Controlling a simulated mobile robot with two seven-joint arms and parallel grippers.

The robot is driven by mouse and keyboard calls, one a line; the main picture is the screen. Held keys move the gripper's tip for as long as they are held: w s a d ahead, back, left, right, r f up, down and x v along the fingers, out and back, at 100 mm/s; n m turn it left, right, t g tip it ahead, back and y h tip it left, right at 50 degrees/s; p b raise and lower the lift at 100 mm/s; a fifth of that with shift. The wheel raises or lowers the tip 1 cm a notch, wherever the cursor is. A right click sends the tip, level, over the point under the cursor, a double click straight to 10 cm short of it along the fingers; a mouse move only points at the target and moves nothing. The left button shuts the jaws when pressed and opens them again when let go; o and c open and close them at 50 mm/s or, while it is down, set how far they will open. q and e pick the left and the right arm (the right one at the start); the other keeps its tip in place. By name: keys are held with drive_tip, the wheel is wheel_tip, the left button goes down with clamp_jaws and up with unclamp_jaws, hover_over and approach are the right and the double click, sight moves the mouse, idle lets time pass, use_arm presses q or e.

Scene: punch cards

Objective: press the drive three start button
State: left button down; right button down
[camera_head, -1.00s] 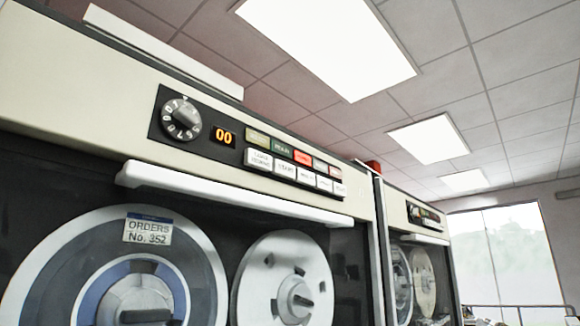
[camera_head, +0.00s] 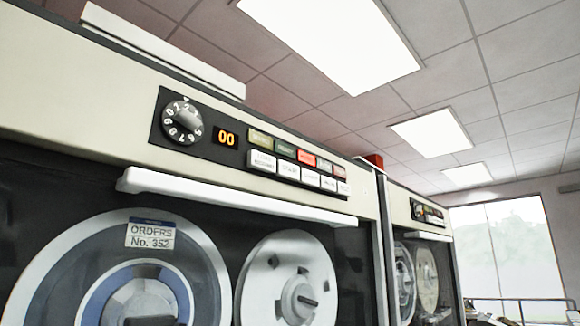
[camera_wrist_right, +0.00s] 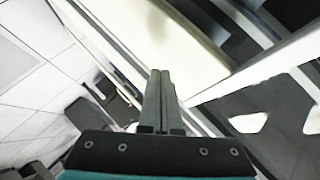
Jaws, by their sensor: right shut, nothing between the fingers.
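A tape drive (camera_head: 60,60) fills the left of the head view. Its control panel has a numbered dial (camera_head: 182,120), an orange display (camera_head: 226,137) reading 00, an upper row of coloured indicators (camera_head: 285,149) and a lower row of white buttons (camera_head: 289,170). The button labels are too small to read surely, and no drive number is clear. My right gripper (camera_wrist_right: 161,75) is shut and empty in the right wrist view, pointing toward a blurred cream surface (camera_wrist_right: 150,35). Contact cannot be told. Neither gripper shows in the head view.
A white ledge (camera_head: 235,198) juts out below the panel, above two tape reels, one labelled ORDERS No. 352 (camera_head: 150,235). A second drive (camera_head: 428,232) stands farther right. Beyond it are a railing (camera_head: 520,300) and a bright window (camera_head: 505,250).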

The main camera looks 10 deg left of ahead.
sight(287, 171)
drive_tip(key=s+a+r+m+t+y+p, duration=0.1)
drive_tip(key=s+a+r+m+t, duration=0.15)
drive_tip(key=r, duration=1.55)
drive_tip(key=s+a+r+m+t+y, duration=0.1)
drive_tip(key=s+r+m+t, duration=0.15)
drive_tip(key=r, duration=1.55)
drive_tip(key=s+a+r+m+t+y+p, duration=0.1)
drive_tip(key=s+r+m+t+y, duration=0.1)
drive_tip(key=s+r, duration=1.6)
wheel_tip(287, 171, up, 4)
drive_tip(key=m+t, duration=0.1)
drive_tip(key=t, duration=0.1)
drive_tip(key=shift+s+a+f+m+t+p, duration=0.2)
drive_tip(key=shift+m+t+p, duration=0.1)
drive_tip(key=shift+m+t, duration=0.1)
drive_tip(key=shift+w, duration=0.1)
drive_tip(key=w+a+p, duration=0.2)
drive_tip(key=w+a, duration=0.3)
drive_tip(key=a, duration=0.2)
drive_tip(key=shift+w+a, duration=0.1)
